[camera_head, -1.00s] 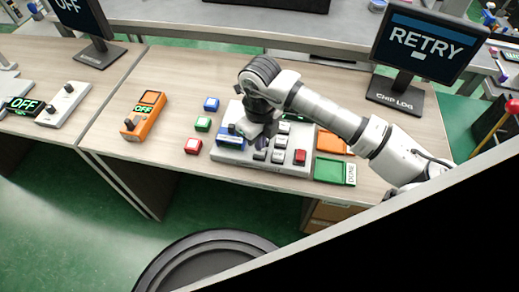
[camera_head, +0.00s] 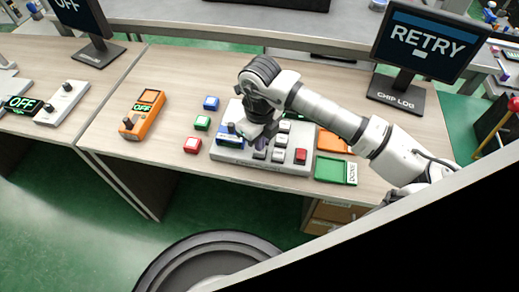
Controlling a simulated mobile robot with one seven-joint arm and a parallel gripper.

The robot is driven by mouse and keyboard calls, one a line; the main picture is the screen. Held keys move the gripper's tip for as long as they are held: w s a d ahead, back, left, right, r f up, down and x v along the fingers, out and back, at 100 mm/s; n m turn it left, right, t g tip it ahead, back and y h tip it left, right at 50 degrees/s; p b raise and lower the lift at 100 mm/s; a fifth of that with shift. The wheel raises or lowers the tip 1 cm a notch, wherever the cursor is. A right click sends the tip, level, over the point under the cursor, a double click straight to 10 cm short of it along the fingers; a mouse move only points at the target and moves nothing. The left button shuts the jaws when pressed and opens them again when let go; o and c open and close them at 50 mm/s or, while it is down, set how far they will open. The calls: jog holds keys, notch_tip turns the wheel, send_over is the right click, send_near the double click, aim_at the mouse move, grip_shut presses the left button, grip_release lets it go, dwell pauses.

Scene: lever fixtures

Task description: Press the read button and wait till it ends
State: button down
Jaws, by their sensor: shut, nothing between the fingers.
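A grey control panel (camera_head: 235,155) sits on the wooden desk. It carries several grey buttons (camera_head: 279,155), a red button (camera_head: 300,156) at its right end and a blue part at its left. I cannot read labels on the buttons, so I cannot tell which is the read button. My gripper (camera_head: 262,143) points down over the panel's middle-left, shut and empty. It hides part of the panel, and I cannot tell whether its tips touch a button. The chip log monitor (camera_head: 428,42) at the right shows "RETRY".
An orange device (camera_head: 142,115) reading "OFF" is farther left. An orange tray (camera_head: 334,142) and a green tray (camera_head: 330,170) lie right of the panel.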

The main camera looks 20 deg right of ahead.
jog(key=shift+f+b, duration=0.6)
jog(key=shift+b, duration=0.05)
jog(key=shift+r, duration=0.1)
notch_tip(320, 180, up, 8)
jog(key=p, duration=0.3)
dwell(0.6)
dwell(0.4)
